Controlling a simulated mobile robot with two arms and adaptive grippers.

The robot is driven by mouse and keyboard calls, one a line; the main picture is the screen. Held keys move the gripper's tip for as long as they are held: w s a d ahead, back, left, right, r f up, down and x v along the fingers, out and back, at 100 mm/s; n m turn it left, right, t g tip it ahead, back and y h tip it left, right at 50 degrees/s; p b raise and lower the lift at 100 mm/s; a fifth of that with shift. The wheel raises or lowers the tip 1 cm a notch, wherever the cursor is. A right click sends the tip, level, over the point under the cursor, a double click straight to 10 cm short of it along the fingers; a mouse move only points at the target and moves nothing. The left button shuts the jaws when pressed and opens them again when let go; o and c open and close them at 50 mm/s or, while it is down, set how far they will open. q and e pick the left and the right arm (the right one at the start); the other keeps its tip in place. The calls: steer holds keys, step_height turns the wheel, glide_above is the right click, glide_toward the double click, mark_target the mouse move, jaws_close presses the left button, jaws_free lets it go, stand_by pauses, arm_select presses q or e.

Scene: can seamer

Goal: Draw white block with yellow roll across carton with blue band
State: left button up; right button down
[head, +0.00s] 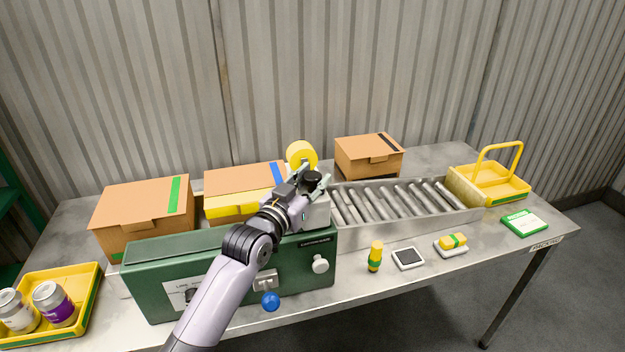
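The carton with the blue band (235,178) stands behind the green machine, left of my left gripper; its blue band (278,174) runs over the right end of its top. The yellow roll (299,153) shows upright just beyond my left gripper (318,180), right of that carton. The white block under the roll is mostly hidden by the gripper. My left gripper's fingers reach up at the roll's lower edge; whether they are closed on the block is unclear. My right gripper is not in view.
A green machine (150,285) with knobs stands in front. A carton with a green band (140,210) is at left, one with a dark band (365,158) behind the roller conveyor (400,207). Small items lie along the front right; a yellow basket (500,185) stands at right.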

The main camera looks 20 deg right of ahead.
arm_select(q)
steer(key=o, duration=0.4)
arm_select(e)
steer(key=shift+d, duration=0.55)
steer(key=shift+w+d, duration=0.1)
arm_select(q)
steer(key=v, duration=1.2)
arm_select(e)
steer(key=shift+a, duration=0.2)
